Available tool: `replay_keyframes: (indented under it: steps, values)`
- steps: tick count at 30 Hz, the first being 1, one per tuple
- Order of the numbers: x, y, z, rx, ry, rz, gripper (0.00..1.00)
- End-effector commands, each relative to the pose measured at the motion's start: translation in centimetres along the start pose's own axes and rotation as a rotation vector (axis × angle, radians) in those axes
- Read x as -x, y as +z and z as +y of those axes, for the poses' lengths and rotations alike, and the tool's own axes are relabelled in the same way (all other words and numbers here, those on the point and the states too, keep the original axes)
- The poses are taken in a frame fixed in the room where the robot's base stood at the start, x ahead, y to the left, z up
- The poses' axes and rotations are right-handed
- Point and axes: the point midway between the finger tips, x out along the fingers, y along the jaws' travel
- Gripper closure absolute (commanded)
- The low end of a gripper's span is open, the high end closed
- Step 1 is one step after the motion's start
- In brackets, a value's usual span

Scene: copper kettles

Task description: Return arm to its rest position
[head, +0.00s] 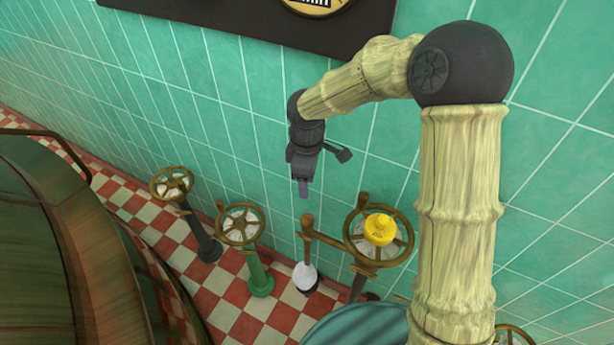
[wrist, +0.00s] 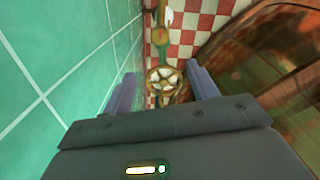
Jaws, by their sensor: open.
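My gripper (head: 303,188) hangs from my bent arm in the head view, in front of the green tiled wall, with its fingers pointing down. In the wrist view my gripper (wrist: 161,85) shows its two fingers spread apart, with nothing held between them. Below and beyond the fingers in that view is a valve wheel (wrist: 162,82) with a pale centre; it is apart from the fingers.
Several valve wheels on posts stand along the wall, including one at the far left (head: 172,184), a green-posted one (head: 241,224) and one with a yellow object (head: 381,229) on it. A large copper kettle (head: 40,240) fills the left. A dark panel (head: 250,20) hangs above.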

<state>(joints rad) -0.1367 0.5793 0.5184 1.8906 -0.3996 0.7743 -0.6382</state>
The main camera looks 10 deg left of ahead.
Motion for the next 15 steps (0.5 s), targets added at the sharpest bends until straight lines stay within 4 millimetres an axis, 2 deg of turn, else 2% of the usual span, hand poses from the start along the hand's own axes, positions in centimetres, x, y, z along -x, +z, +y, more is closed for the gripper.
replay_keyframes:
  steps: [12,15]
  values:
    - [-0.05,0.05,0.0,-0.002,0.0,-0.001,0.41]
    - [0.17,0.78,-0.11,-0.035,0.003,-0.003,0.41]
